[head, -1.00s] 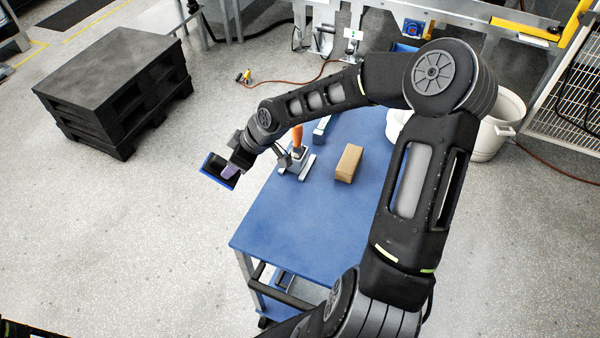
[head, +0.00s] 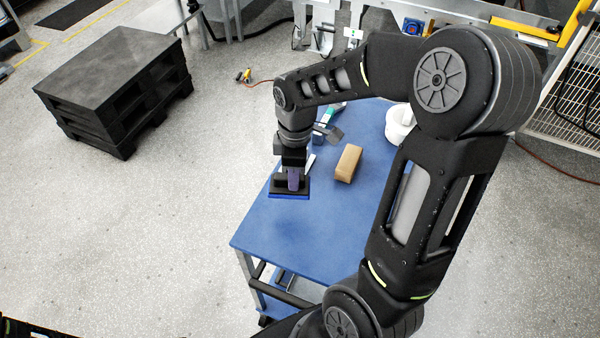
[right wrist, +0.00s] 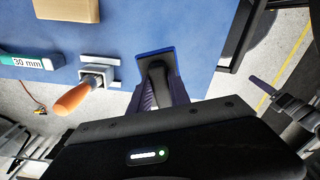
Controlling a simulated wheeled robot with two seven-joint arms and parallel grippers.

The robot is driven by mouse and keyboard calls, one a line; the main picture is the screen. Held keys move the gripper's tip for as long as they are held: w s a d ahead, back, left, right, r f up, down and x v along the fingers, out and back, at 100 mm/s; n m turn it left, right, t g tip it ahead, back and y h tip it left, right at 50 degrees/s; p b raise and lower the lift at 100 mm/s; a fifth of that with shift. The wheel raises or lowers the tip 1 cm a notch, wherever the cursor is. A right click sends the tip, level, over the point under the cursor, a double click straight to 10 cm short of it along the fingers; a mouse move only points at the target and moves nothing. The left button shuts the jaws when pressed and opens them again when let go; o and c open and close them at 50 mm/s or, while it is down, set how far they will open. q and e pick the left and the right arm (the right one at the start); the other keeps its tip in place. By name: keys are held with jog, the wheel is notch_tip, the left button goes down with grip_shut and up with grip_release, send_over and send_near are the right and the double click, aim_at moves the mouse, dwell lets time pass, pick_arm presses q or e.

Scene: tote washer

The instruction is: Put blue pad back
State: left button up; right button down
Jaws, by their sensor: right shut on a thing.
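The blue pad (head: 290,195) is a flat dark plate with a blue edge. My right gripper (head: 293,180) is shut on it and holds it roughly level above the blue table (head: 285,235), where a soft shadow lies below. In the right wrist view the pad (right wrist: 153,53) shows with its blue rim beyond the purple-grey fingers of the right gripper (right wrist: 160,95). A metal clamp (right wrist: 97,76) with an orange handle (right wrist: 74,100) stands on the table beside the pad. In the head view my arm hides most of it.
A tan block (head: 348,163) lies on the table right of the pad. A white container (head: 399,124) stands at the table's far right. Black pallets (head: 115,85) stand at left. The table's near part is clear.

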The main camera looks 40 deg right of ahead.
jog(key=shift+s+d+r, duration=0.3)
jog(key=shift+s+r, duration=0.05)
jog(key=shift+s, duration=0.3)
jog(key=shift+f+b, duration=2.75)
jog(key=shift+f, duration=0.75)
jog(key=shift+f+b, duration=0.35)
jog(key=shift+f, duration=0.1)
jog(key=shift+f, duration=0.15)
jog(key=shift+f+b, duration=0.55)
